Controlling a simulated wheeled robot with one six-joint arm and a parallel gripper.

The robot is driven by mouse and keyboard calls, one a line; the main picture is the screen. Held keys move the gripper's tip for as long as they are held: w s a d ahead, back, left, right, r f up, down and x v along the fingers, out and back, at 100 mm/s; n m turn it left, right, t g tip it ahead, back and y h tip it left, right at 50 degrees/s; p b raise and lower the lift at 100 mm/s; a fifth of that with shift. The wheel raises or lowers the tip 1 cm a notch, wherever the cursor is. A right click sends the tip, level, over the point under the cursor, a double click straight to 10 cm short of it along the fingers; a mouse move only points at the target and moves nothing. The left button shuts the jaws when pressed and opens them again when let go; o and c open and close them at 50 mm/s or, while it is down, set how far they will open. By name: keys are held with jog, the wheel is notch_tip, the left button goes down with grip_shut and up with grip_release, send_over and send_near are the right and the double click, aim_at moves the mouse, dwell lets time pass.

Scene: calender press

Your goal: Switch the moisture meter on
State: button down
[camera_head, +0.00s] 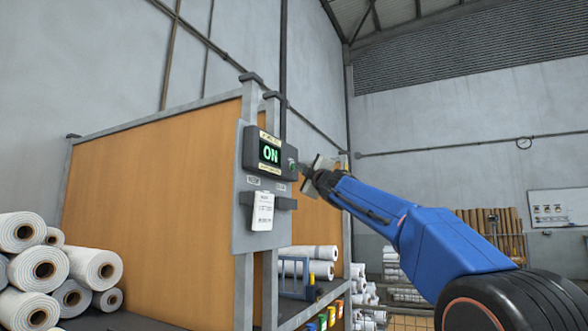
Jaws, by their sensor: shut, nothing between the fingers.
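The moisture meter (270,153) is a dark box on a grey panel fixed to the post of a wood-sided rack. Its screen shows "ON" in green letters. A small greenish button or knob (292,164) sits at the right end of the box. My gripper (306,168) is at the end of my blue arm, just right of that knob and pointing left at it. The gripper is shut and empty. I cannot tell whether its tip touches the knob.
Below the meter, a grey holder carries a white tag (263,211). White rolls (96,266) are stacked at the lower left. More rolls (308,267) lie on the rack's shelf (310,312) below the gripper. Open air lies right of the panel, above my arm.

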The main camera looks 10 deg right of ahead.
jog(key=s+d, duration=0.3)
jog(key=d, duration=0.2)
jog(key=shift+s, duration=0.25)
dwell(0.7)
jog(key=s+d+f+m+g+h, duration=0.35)
jog(key=s+f, duration=0.35)
jog(key=f, duration=0.4)
jog(key=s+d+f+m+g+h, duration=0.25)
jog(key=s+f+m, duration=0.35)
jog(key=f, duration=0.4)
jog(key=s+d+f+m+g+h, duration=0.2)
jog(key=s+d+f+m, duration=0.15)
jog(key=s+f, duration=0.6)
jog(key=s+a+f+m+g, duration=0.1)
jog(key=s+f+g, duration=0.2)
jog(key=s+f, duration=0.7)
jog(key=s+a+f+m+g+y, duration=0.1)
jog(key=s+a+f+g, duration=0.1)
jog(key=s+f, duration=0.9)
jog(key=s+a+f+m+g+y, duration=0.1)
jog(key=s+f+g, duration=0.3)
jog(key=s+f, duration=0.6)
notch_tip(320, 180, down, 9)
jog(key=shift+s+a+f+m+g, duration=0.1)
jog(key=shift+s+a+m+g, duration=0.15)
jog(key=shift+m, duration=0.35)
